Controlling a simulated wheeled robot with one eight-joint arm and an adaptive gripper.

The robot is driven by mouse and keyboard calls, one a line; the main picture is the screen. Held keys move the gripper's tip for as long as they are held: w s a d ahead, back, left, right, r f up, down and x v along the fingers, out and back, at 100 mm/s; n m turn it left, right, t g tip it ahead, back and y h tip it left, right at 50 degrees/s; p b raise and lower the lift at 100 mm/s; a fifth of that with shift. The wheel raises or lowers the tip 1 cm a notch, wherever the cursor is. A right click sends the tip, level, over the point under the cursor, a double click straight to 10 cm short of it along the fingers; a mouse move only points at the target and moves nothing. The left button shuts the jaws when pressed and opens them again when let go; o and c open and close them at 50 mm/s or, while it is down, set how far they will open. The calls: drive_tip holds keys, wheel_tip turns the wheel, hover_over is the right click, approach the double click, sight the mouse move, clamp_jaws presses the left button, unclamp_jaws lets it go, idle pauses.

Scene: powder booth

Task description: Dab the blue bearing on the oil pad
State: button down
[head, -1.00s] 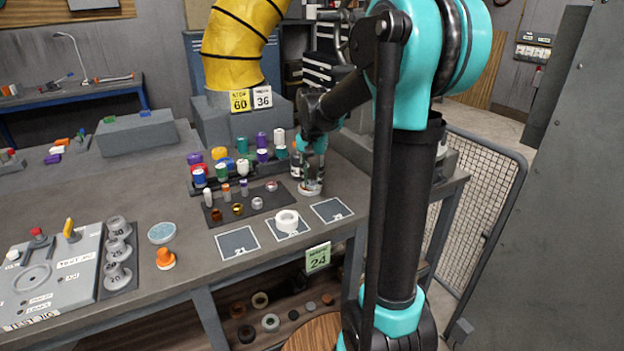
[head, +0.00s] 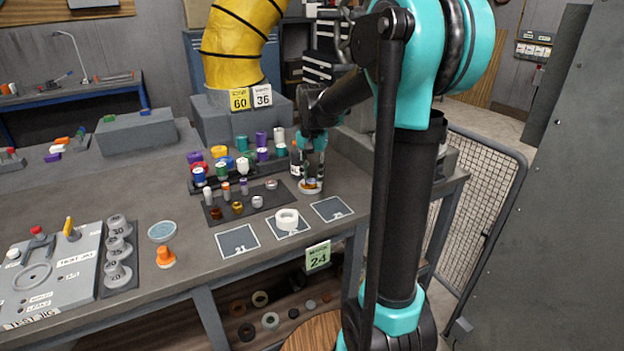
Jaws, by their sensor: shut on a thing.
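My gripper (head: 312,180) points down at the right end of the bench's row of parts. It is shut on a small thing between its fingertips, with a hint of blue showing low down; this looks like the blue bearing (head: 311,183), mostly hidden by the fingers. Directly under the fingertips is a small round pale dish with an amber tone, which looks like the oil pad (head: 311,190). The held part is at or just above the dish; I cannot tell whether they touch.
A dark tray (head: 246,205) with small rings and a rack of coloured cylinders stand left of the gripper. A white ring (head: 287,218) lies on the middle of three marked squares. A pale blue disc (head: 162,231), orange part (head: 165,257) and test jig (head: 55,275) are farther left.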

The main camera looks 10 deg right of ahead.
wheel_tip(320, 180, up, 6)
idle(0.6)
idle(0.5)
